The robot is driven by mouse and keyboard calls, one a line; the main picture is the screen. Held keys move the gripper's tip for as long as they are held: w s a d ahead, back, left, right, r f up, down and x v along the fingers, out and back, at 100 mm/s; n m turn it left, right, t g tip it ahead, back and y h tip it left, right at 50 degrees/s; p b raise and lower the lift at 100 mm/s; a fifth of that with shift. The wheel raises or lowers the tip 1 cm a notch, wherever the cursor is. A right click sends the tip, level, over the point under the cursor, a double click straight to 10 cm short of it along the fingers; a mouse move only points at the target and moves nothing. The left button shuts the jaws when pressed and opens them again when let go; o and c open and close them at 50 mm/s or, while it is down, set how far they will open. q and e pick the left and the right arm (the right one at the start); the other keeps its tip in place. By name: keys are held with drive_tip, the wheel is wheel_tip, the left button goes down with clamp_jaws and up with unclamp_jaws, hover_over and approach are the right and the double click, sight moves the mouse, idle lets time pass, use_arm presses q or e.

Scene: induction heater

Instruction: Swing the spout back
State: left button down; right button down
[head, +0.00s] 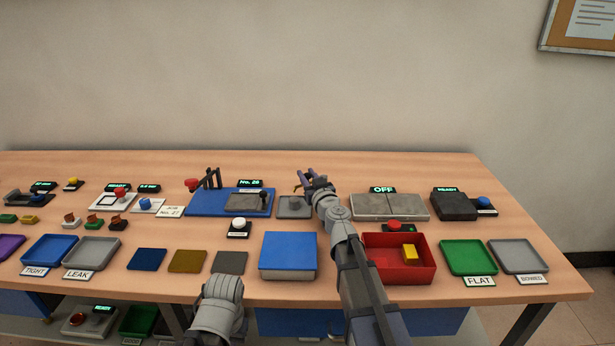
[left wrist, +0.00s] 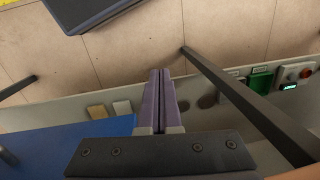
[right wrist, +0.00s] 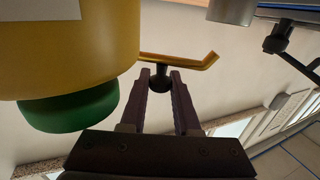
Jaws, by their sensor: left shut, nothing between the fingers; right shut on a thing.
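The brass-coloured spout (right wrist: 185,62) shows in the right wrist view as a thin bar with an upturned end. A black knob (right wrist: 160,80) sits under it. My right gripper (right wrist: 160,85) is shut on this knob, one finger on each side. In the head view my right gripper (head: 313,182) is above the back of the table, and a small part of the spout (head: 297,189) shows at its left; the rest is hidden by the gripper. My left gripper (left wrist: 161,75) is shut and empty, above the floor near the table's front side.
A large yellow cylinder (right wrist: 75,45) with a green part (right wrist: 70,108) is close on the left in the right wrist view. A grey plate (head: 293,208) lies below the right gripper. A blue box (head: 288,256) and red bin (head: 420,272) stand nearer the front.

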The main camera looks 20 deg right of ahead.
drive_tip(key=m+h, duration=0.1)
drive_tip(key=w+m+h, duration=0.1)
drive_tip(key=h, duration=0.1)
drive_tip(key=m+h, duration=0.1)
drive_tip(key=shift+w+a+h, duration=0.25)
drive_tip(key=shift+w+h, duration=0.15)
drive_tip(key=shift+w+d+m+g+h, duration=0.1)
drive_tip(key=shift+w+m+g+h, duration=0.25)
drive_tip(key=shift+m+h, duration=0.45)
drive_tip(key=shift+w+d+m+g+h, duration=0.1)
drive_tip(key=shift+w+m+g+h, duration=0.3)
drive_tip(key=shift+h, duration=0.7)
drive_tip(key=shift+s, duration=0.15)
drive_tip(key=c, duration=0.7)
unclamp_jaws()
drive_tip(key=shift+o, duration=0.2)
drive_tip(key=shift+r, duration=0.1)
wheel_tip(320, 180, up, 10)
drive_tip(key=p, duration=1)
